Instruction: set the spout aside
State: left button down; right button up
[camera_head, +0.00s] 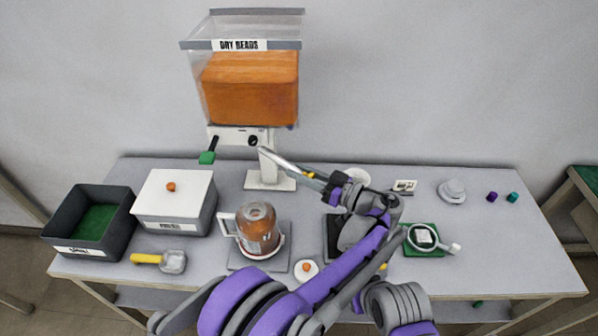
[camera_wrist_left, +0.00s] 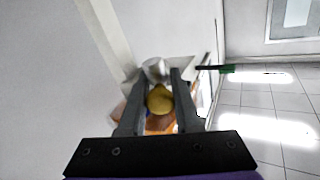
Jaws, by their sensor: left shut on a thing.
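My left gripper (camera_head: 318,177) reaches in from the right toward the bead dispenser (camera_head: 250,85). It is shut on the spout (camera_head: 285,162), a grey tube with a yellow part. The tube slants up to the left, and its far end overlaps the dispenser's white post in the picture. I cannot tell whether it touches the post. In the left wrist view the yellow part of the spout (camera_wrist_left: 160,98) sits between the two dark fingers, with a shiny metal end beyond it. My right gripper does not show.
A canister (camera_head: 258,232) with an orange-brown filling stands on a grey mat. A white-lidded box (camera_head: 175,200), dark bin (camera_head: 88,220) and yellow-handled scoop (camera_head: 160,261) are at the left. A green pad (camera_head: 424,250) with a coiled tube and a white dish (camera_head: 452,190) are at the right.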

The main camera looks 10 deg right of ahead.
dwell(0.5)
pick_arm(q)
jog(key=c, duration=0.6)
grip_release()
jog(key=shift+w+d, duration=0.1)
